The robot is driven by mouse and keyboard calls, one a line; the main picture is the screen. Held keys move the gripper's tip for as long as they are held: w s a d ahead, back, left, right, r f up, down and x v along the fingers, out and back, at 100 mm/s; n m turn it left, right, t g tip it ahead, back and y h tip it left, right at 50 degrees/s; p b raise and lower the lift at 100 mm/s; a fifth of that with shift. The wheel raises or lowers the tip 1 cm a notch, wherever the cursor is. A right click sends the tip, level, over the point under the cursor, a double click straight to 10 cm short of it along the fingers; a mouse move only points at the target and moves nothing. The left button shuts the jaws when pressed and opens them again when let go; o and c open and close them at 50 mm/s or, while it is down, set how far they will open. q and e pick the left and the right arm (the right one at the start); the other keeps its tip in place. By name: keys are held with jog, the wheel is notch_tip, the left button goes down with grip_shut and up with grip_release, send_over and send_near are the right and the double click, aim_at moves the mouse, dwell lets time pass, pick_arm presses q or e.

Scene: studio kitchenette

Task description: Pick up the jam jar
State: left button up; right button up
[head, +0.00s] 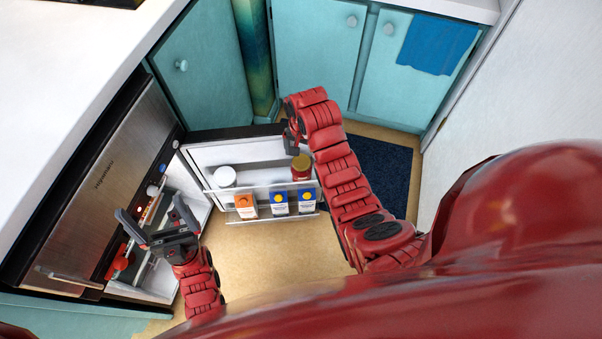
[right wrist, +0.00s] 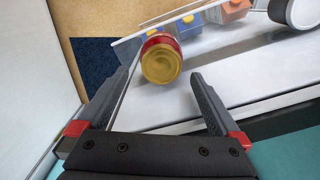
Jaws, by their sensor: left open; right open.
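The jam jar (head: 301,168) is red with a gold lid and stands on the upper door shelf of the open fridge. In the right wrist view, its lid (right wrist: 161,63) faces the camera, between and just beyond the two fingertips. My right gripper (head: 291,143) is open beside and above the jar, with nothing between its fingers; the arm partly hides it in the head view. My left gripper (head: 149,206) is open and empty in front of the fridge opening.
The fridge door (head: 225,155) stands open. A white-lidded container (head: 225,176) shares the jar's shelf. An orange carton (head: 245,206) and two blue-and-white cartons (head: 279,202) are lower on the door. A dark blue mat (head: 385,185) lies on the floor to the right.

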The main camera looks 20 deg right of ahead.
aim_at(302, 161)
notch_tip(302, 161, down, 6)
jog(key=shift+r, duration=0.1)
jog(key=shift+w+f, duration=0.15)
jog(key=shift+f, duration=2.85)
grip_shut()
